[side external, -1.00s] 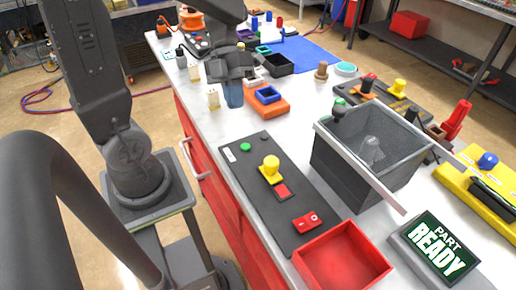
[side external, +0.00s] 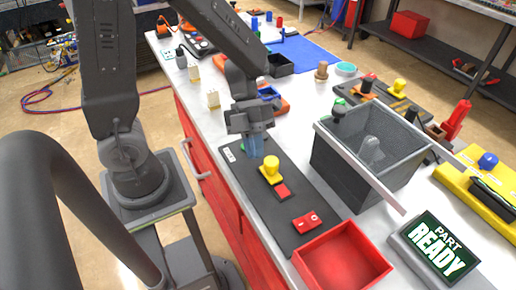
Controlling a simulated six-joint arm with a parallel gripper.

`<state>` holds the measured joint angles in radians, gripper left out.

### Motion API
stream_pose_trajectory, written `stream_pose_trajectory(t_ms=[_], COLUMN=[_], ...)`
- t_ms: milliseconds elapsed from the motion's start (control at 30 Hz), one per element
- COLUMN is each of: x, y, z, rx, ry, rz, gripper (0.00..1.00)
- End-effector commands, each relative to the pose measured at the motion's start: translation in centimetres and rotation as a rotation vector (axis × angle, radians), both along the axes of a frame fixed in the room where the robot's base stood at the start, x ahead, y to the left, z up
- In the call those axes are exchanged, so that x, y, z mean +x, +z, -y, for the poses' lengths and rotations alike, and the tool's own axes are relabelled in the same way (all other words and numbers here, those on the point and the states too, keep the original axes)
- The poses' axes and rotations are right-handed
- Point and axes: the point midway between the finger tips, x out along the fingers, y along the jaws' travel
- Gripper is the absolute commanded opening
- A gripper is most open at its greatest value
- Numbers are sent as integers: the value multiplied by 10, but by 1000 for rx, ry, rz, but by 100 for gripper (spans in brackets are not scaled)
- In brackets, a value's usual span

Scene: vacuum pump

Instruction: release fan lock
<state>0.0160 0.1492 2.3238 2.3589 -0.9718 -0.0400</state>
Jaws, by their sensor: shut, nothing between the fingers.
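A long black control panel (side external: 262,215) lies along the near side of the bench. It carries a yellow knob (side external: 270,170), a red square (side external: 283,191) and a red switch (side external: 307,222). My gripper (side external: 255,149) is shut and empty, its bluish fingers pointing down at the far end of the panel. They are just beyond the yellow knob and largely cover the green button there. I cannot tell whether the fingertips touch the panel or the button. No part is clearly marked as the fan lock.
A grey open bin (side external: 342,183) with a clear object inside stands right of the panel. A blue-and-orange block (side external: 270,93) sits behind my gripper.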

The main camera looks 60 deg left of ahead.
Motion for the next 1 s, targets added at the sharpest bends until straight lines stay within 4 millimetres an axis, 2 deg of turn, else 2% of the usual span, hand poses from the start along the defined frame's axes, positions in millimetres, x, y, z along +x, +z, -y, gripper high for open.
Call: stream_pose_trajectory(t_ms=[100, 500, 800, 1000], x=[3, 4, 4, 4], y=[0, 0, 0, 0], z=[7, 10, 48, 55], rx=[0, 0, 0, -1], ry=[-2, 0, -3, 1], rz=[-1, 0, 1, -1], gripper=[0, 0, 0, 0])
